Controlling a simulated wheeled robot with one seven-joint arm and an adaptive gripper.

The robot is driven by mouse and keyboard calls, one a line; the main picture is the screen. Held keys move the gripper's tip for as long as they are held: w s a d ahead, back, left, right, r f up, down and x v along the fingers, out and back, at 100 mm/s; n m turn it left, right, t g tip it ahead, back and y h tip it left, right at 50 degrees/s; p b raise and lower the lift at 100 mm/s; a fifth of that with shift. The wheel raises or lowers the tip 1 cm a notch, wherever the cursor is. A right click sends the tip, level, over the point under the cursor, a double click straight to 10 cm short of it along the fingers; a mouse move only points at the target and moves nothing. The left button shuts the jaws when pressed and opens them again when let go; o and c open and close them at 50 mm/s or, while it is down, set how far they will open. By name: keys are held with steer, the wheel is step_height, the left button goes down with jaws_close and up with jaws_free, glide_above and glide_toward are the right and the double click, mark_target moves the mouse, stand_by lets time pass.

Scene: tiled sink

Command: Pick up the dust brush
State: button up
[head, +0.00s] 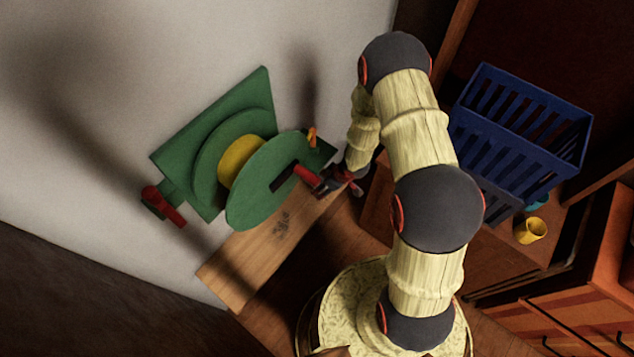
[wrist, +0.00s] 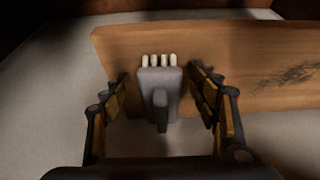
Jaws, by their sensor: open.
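The dust brush (wrist: 159,84) shows in the wrist view as a grey head with several pale bristle tufts at its far end and a grey handle pointing toward the camera. It lies between the two fingers of my gripper (wrist: 161,90). The fingers are open, with a visible gap on each side of the brush. In the head view my gripper (head: 341,182) is by the right end of a wooden board, and I cannot make out the brush there.
The wooden board (head: 265,250) runs along the pale wall; it also shows behind the brush in the wrist view (wrist: 230,60). A green reel (head: 262,195) with red parts is close left of my gripper. A blue crate (head: 530,115) and yellow cup (head: 531,231) stand at right.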

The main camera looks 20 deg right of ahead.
steer(key=shift+r, duration=0.1)
steer(key=shift+c, duration=0.2)
steer(key=c, duration=1.4)
steer(key=shift+r, duration=0.1)
steer(key=shift+s+d+r+p, duration=0.15)
steer(key=shift+r+p, duration=0.3)
step_height(320, 180, up, 7)
steer(key=p, duration=0.3)
steer(key=shift+f, duration=0.1)
steer(key=s+d, duration=0.3)
steer(key=s, duration=0.2)
steer(key=s+d, duration=0.4)
steer(key=s, duration=0.1)
steer(key=s+d+f+p, duration=0.1)
steer(key=s+d, duration=0.3)
steer(key=s, duration=0.2)
steer(key=shift+d, duration=0.25)
